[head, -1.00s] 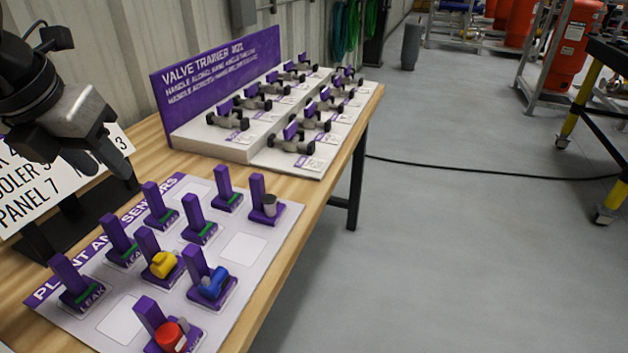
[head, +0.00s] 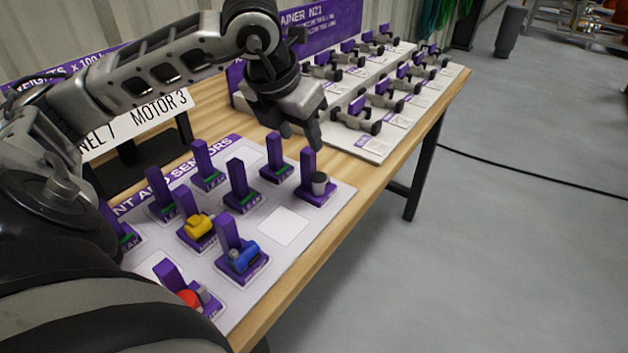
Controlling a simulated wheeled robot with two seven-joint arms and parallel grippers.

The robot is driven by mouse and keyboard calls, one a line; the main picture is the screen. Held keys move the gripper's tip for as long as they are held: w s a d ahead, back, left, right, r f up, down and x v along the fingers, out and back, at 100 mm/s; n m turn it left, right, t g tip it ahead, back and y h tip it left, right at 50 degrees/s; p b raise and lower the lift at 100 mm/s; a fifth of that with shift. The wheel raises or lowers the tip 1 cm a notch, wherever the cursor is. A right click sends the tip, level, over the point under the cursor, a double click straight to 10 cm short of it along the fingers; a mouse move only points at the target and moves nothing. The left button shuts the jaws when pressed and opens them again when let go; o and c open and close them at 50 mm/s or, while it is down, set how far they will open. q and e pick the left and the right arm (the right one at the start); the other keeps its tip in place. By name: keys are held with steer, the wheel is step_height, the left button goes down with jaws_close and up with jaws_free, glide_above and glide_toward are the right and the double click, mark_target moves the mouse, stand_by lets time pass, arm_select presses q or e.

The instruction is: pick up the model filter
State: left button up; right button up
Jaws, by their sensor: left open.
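A small grey cylinder with a dark top (head: 319,183) looks like the model filter, though I cannot read its label. It stands on a purple base with an upright purple block, at the far right corner of the white plant and sensors board (head: 262,321). My left gripper (head: 299,133) is open and empty, pointing down. In the picture it is just above and to the left of the cylinder, apart from it. My right gripper is not in view.
A yellow model (head: 200,226), a blue model (head: 243,258) and a partly hidden red model (head: 188,299) stand on the board. Several purple blocks stand near them. The valve trainer (head: 385,145) is behind. The table edge (head: 315,243) is at the right.

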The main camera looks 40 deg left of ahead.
mark_target(308, 150)
arm_select(q)
steer(key=shift+x, duration=2.75)
steer(key=shift+d+r, duration=0.1)
steer(key=shift+d, duration=0.05)
jaws_close()
